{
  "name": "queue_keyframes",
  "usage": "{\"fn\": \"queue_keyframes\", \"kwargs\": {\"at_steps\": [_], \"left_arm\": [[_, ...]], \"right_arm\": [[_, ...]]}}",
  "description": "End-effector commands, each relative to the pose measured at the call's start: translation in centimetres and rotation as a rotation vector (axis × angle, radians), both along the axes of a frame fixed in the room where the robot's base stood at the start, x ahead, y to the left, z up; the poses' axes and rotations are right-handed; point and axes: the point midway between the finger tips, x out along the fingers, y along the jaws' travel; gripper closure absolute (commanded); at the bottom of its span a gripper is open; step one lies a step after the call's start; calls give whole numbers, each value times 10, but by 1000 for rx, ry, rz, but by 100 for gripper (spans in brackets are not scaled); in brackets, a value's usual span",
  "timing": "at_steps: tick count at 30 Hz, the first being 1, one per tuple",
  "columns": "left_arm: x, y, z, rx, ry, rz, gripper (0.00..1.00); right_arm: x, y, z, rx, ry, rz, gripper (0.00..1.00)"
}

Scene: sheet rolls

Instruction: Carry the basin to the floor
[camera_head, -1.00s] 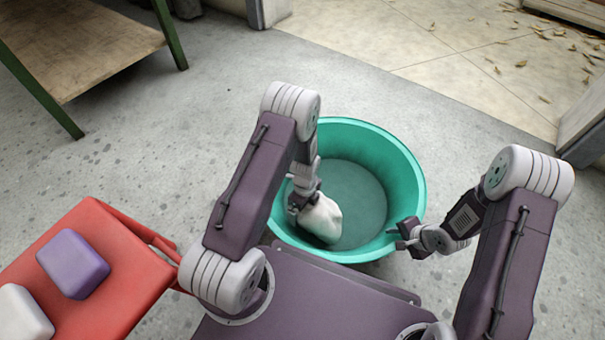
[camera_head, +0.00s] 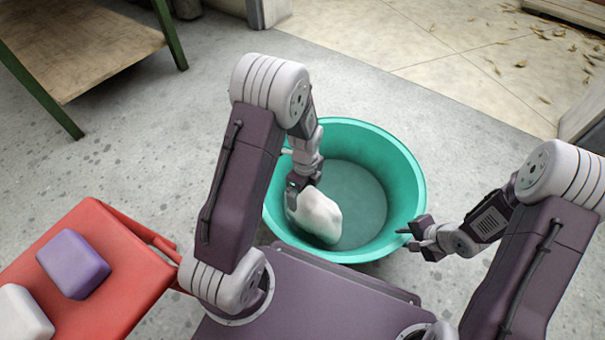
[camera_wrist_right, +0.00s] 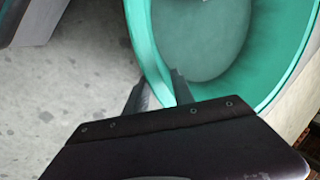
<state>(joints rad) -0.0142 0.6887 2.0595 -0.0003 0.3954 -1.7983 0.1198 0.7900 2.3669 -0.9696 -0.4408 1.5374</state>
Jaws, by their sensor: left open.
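The teal basin (camera_head: 405,165) stands in front of me, upright, with a greyish inside. A white, rounded bundle (camera_head: 318,215) lies in its left part. My left gripper (camera_head: 298,190) is open at the upper left of the bundle, inside the basin; its fingertips are partly hidden against the bundle. My right gripper (camera_head: 412,238) is open at the basin's right front rim. In the right wrist view, the basin's rim (camera_wrist_right: 147,50) runs down between the spread fingers of that gripper (camera_wrist_right: 158,95). The basin's underside is hidden.
A red table (camera_head: 120,285) at the lower left holds a purple block (camera_head: 73,263) and a white block (camera_head: 22,315). A wooden table with green legs (camera_head: 75,45) stands at the upper left. Grey floor (camera_head: 150,150) lies clear between them and beyond the basin.

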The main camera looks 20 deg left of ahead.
Motion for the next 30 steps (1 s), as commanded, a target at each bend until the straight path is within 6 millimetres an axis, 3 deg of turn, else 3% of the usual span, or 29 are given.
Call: {"fn": "queue_keyframes", "kwargs": {"at_steps": [3,9,27,29,30], "left_arm": [[0,0,0,0,0,0,0],[0,0,0,0,0,0,0],[0,0,0,0,0,0,0],[1,0,8,0,-2,0,0],[3,0,23,0,-9,-1,0]], "right_arm": [[-7,-11,28,-1,-5,-2,70],[-14,-18,51,0,-1,-1,70],[-17,-20,55,-1,2,0,70],[-17,-18,63,-1,1,4,70],[-15,-17,77,-2,-5,11,70]]}}
